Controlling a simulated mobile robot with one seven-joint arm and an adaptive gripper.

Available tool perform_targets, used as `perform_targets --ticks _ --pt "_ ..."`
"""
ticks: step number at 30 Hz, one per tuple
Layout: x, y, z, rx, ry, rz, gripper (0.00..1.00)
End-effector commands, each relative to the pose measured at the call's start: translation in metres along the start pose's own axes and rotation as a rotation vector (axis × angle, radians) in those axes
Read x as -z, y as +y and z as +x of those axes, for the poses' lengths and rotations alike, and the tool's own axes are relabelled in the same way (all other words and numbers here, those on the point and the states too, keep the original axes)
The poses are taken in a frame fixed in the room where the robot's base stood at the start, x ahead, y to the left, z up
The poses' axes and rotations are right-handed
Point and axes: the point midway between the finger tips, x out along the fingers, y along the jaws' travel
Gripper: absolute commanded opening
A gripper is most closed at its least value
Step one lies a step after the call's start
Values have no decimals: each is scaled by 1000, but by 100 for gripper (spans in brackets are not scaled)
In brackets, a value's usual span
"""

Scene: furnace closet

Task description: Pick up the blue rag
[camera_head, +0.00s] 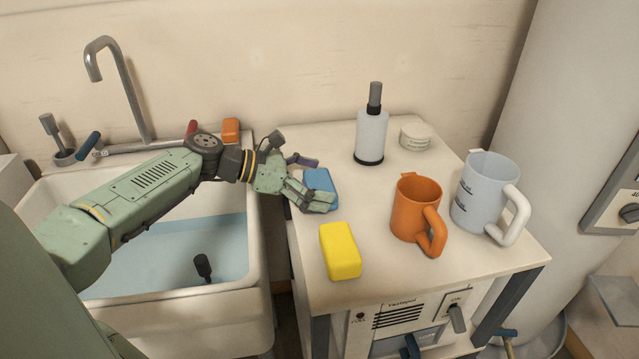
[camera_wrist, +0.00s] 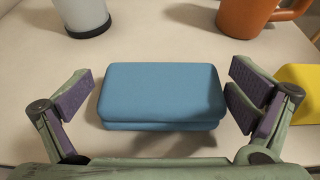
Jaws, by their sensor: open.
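The blue rag (camera_head: 321,184) is a folded, block-like pad on the white counter top, near its left edge. It also shows in the wrist view (camera_wrist: 160,94), centred between the fingers. My gripper (camera_head: 310,180) is at the rag, with its fingers spread to either side of it. In the wrist view my gripper (camera_wrist: 160,102) is open, with purple finger pads. The left pad is close to the rag's left end and the right pad is close to its right end. I cannot tell whether either pad touches it.
A yellow block (camera_head: 340,251) lies in front of the rag. An orange mug (camera_head: 414,208), a pale mug (camera_head: 481,190), a pump bottle (camera_head: 371,135) and a small white round container (camera_head: 415,137) stand on the counter. A sink with water (camera_head: 160,255) is to the left.

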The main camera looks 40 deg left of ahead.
Motion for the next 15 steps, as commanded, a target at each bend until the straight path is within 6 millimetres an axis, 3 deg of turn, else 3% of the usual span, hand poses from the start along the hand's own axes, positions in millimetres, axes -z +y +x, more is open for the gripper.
perform_targets --ticks 6,15 --pt "0 0 0 0 0 0 99" --pt "0 0 0 0 0 0 79"
